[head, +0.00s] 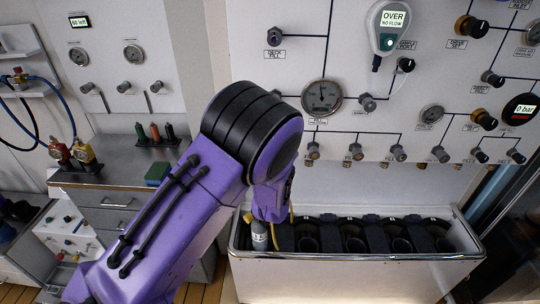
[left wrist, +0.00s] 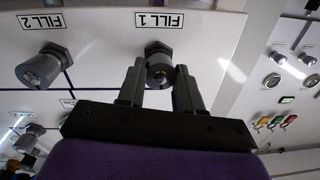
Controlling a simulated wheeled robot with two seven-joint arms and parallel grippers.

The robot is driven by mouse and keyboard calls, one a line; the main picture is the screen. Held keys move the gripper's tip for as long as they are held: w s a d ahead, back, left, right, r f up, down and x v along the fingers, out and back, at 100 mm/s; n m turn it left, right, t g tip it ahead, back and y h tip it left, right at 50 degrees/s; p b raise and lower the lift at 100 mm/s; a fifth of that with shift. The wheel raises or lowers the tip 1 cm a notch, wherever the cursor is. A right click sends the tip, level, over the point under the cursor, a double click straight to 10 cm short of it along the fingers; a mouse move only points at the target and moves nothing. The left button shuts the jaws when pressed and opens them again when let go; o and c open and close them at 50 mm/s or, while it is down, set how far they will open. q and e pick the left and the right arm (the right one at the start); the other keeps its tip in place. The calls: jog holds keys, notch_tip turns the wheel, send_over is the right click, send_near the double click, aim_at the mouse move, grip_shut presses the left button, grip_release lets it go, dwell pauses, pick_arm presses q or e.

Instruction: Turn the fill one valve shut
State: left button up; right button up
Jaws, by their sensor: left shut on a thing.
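The fill one valve (left wrist: 157,54) is a dark grey knob on the white panel beside the upside-down label FILL 1 (left wrist: 159,20) in the left wrist view. My left gripper (left wrist: 160,70) is shut on this knob, with one finger on each side of it. How far the knob is turned is hard to tell. In the head view my purple left arm crosses the middle and hides the gripper and the held valve. My right gripper is in neither view.
The fill two valve (left wrist: 39,69) sits beside the held one in the left wrist view. In the head view a round gauge (head: 322,97) and a display reading OVER, NO FLOW (head: 393,18) are on the panel. A metal trough (head: 350,268) stands below.

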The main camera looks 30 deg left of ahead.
pick_arm(q)
jog(key=shift+m, duration=0.6)
jog(key=shift+f, duration=0.1)
jog(key=o, duration=1)
jog(key=shift+d, duration=0.1)
